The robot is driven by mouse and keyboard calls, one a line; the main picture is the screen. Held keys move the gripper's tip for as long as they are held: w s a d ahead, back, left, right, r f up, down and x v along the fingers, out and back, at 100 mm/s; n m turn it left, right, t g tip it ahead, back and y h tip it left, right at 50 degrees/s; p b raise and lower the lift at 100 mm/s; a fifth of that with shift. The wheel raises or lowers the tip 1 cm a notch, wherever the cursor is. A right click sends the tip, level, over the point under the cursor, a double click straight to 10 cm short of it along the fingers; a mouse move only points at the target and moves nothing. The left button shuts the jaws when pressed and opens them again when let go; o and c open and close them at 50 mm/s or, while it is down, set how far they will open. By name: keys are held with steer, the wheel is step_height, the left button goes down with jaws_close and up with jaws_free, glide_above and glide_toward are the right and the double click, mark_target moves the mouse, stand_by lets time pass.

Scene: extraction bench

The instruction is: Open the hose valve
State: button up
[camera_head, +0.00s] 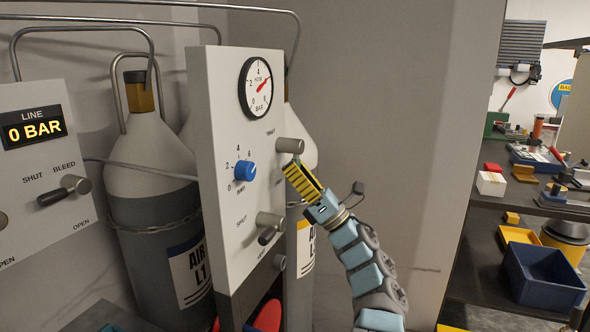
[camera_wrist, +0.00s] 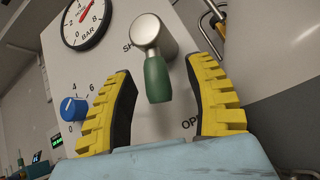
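The valve with a green handle (camera_wrist: 157,80) and a silver hub (camera_wrist: 153,33) is on the pale panel, near the gauge marked HOSE (camera_head: 261,87). Its hub also shows in the head view (camera_head: 290,146); most of its handle is hidden there by my gripper (camera_head: 291,168). In the wrist view the handle points down from the hub, with partly covered SHUT and OPEN lettering close by. My gripper (camera_wrist: 163,72) is open, its yellow ribbed fingers on either side of the handle with gaps showing. The gauge needle points to the upper right.
A blue knob (camera_head: 244,171) and a lower dark-handled valve (camera_head: 269,226) share the panel. A LINE display (camera_head: 32,129) reads 0 BAR, above a bleed valve (camera_head: 66,190). Gas cylinders (camera_head: 150,165) stand behind. A cluttered bench (camera_head: 480,225) is at right.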

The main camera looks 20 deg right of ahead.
steer(key=shift+s+d+f, duration=0.1)
steer(key=shift+s, duration=0.05)
steer(key=v, duration=1.1)
steer(key=shift+s+f, duration=0.15)
steer(key=shift+f, duration=0.15)
steer(key=shift+d, duration=0.15)
